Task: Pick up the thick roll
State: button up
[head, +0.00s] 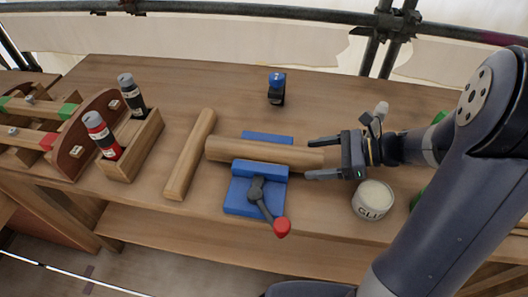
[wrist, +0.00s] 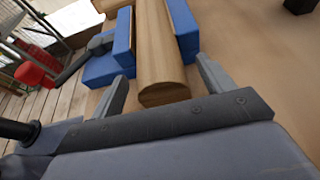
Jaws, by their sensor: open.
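The thick roll (head: 228,151) is a round wooden piece lying across the blue vise (head: 240,203), between its jaws. In the wrist view the roll (wrist: 158,45) runs away from me, with its round end (wrist: 164,94) facing my gripper. My gripper (head: 316,159) is at the roll's right end in the head view. Its fingers are open, one on either side of the end. In the wrist view the fingers (wrist: 162,88) also stand apart with gaps to the wood. The vise (wrist: 183,28) has blue jaws on both sides of the roll there.
A thinner wooden bar (head: 190,155) lies left of the vise. A wooden box (head: 134,150) with red and black bottles stands further left. The vise handle has a red knob (head: 282,228). A glue tin (head: 373,199) stands below my gripper. A small black-and-blue object (head: 276,90) stands behind.

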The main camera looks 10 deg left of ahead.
jog(key=shift+x, duration=1.4)
jog(key=shift+r, duration=0.1)
jog(key=shift+c, duration=0.3)
jog(key=c, duration=1.2)
